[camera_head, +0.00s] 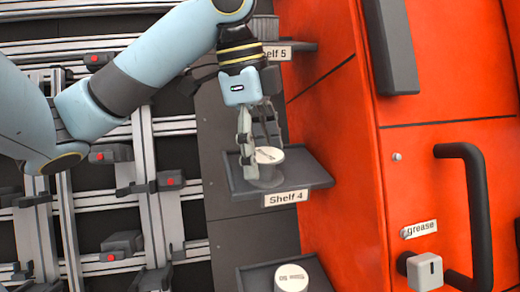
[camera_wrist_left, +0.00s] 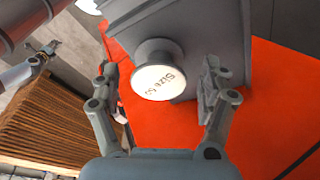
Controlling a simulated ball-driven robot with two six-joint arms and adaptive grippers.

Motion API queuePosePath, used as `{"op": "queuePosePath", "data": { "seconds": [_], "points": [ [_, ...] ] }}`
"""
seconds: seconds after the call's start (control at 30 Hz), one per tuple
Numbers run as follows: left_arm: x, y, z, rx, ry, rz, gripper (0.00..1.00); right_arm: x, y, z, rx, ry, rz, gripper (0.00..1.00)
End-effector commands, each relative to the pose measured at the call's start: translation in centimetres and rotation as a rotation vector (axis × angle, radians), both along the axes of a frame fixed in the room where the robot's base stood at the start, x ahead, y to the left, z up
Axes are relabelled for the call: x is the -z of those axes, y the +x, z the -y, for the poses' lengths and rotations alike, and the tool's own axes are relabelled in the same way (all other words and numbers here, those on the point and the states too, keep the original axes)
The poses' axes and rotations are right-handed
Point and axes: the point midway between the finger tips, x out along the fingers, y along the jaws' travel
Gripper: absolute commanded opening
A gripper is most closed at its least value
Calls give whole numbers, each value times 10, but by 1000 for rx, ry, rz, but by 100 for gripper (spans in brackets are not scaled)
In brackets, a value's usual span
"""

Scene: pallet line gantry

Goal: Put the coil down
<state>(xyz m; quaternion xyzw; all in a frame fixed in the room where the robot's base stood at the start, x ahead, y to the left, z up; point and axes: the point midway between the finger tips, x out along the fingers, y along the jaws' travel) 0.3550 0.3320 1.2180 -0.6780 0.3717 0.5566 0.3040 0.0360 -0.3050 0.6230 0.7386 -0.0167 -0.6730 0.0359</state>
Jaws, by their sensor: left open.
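The coil (camera_head: 267,166), a grey spool with a white labelled top, stands upright on Shelf 4 (camera_head: 316,178). In the left wrist view the coil (camera_wrist_left: 158,76) shows its white face reading "Size 50", and it rests on the grey shelf plate (camera_wrist_left: 205,30). My left gripper (camera_head: 258,148) is open around the coil, with one finger on each side. In the wrist view the fingers of my left gripper (camera_wrist_left: 160,92) stand apart from the coil with gaps on both sides.
A lower shelf (camera_head: 258,280) holds another white-topped spool (camera_head: 291,278). Shelf 5 (camera_head: 300,46) is above. An orange cabinet (camera_head: 335,130) with a black handle (camera_head: 482,210) stands right of the shelves. Metal rails (camera_head: 150,215) fill the left side.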

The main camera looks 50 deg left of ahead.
Motion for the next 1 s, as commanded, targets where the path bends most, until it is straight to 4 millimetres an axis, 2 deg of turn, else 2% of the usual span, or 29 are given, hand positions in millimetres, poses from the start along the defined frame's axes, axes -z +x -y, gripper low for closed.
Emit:
{"op": "queuePosePath", "data": {
  "seconds": [0.17, 0.4, 0.5, 0.63, 1.0],
  "points": [
    [-14, -1, -3, 0, 3, 3, 78, 0, 1, 0, 0, -1, 2, 0],
    [-55, -5, -10, -1, 3, 4, 78, -1, 4, 1, 0, -1, 6, 0],
    [-67, -6, -11, -1, 1, 3, 78, -1, 4, 1, 0, -1, 7, 0],
    [-74, -8, -12, 0, 1, 1, 78, -1, 4, 1, 0, -1, 7, 0],
    [-74, -8, -12, 0, -1, 1, 78, -1, 4, 1, 0, -1, 7, 0]
  ]
}}
